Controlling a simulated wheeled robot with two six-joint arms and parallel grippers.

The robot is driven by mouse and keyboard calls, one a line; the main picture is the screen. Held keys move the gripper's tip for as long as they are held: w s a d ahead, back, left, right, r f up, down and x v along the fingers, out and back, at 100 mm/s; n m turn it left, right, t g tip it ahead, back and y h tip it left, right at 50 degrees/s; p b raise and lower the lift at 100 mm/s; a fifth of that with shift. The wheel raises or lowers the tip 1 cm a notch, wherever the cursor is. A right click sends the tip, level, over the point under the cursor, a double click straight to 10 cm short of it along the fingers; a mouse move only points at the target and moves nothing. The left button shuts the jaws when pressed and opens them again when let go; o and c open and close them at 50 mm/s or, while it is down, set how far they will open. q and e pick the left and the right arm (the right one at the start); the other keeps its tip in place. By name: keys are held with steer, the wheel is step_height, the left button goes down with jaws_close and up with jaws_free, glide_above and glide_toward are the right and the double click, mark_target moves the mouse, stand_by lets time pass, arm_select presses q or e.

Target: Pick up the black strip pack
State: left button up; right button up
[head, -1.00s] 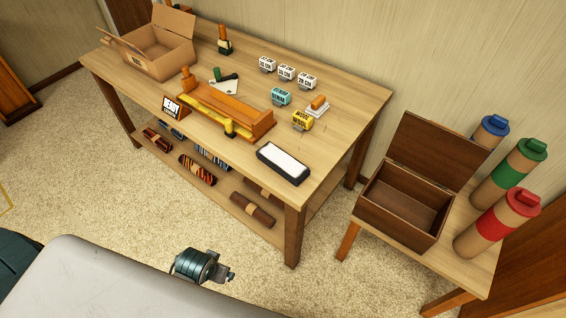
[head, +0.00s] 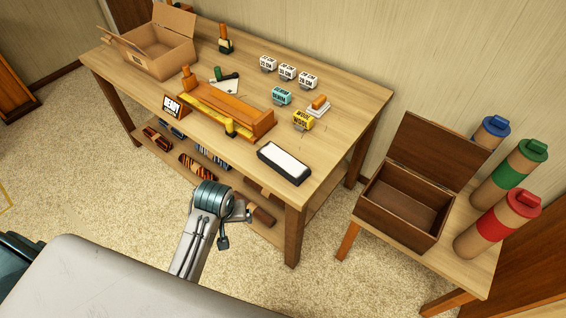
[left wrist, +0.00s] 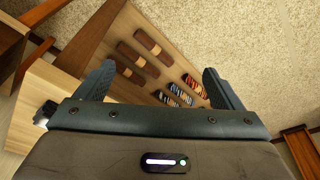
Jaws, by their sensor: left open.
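Several rolled packs lie on the workbench's lower shelf. None looks plainly all black. An orange-and-black striped pack (head: 196,166) lies on the shelf, and similar striped packs show in the left wrist view (left wrist: 196,86). Blue-and-white patterned packs lie beside them (left wrist: 181,93). Brown packs with tan bands (left wrist: 153,46) lie in another group, one partly hidden behind my arm in the head view (head: 263,216). My left gripper (head: 236,213) is in front of the shelf. Its open, empty fingers (left wrist: 160,70) frame the packs, apart from them. My right gripper is not in view.
The workbench top (head: 335,120) overhangs the shelf, and a front leg (head: 294,235) stands right of my arm. A black tray with a white top (head: 284,163) lies near the bench edge. A side table holds an open wooden box (head: 405,205). Carpet in front is clear.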

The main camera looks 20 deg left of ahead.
arm_select(q)
steer(key=w+d+r+n+g, duration=0.1)
steer(key=w+d+n, duration=0.15)
steer(key=w, duration=0.55)
steer(key=w+d+r+n, duration=0.1)
steer(key=w+n, duration=0.2)
steer(key=w, duration=0.5)
step_height(320, 180, up, 6)
steer(key=n+g, duration=0.1)
steer(key=n, duration=0.2)
glide_above(283, 160)
steer(key=shift+h, duration=0.4)
steer(key=f, duration=0.3)
steer(key=f+p, duration=0.1)
steer(key=f, duration=0.1)
steer(key=shift+a, duration=0.3)
steer(key=shift+d+f, duration=0.1)
steer(key=shift+f, duration=0.25)
steer(key=f, duration=0.2)
steer(key=f+p, duration=0.1)
steer(key=shift+d+f, duration=0.2)
steer(key=shift+f, duration=0.6)
steer(key=c, duration=1.1)
steer(key=shift+c, duration=0.2)
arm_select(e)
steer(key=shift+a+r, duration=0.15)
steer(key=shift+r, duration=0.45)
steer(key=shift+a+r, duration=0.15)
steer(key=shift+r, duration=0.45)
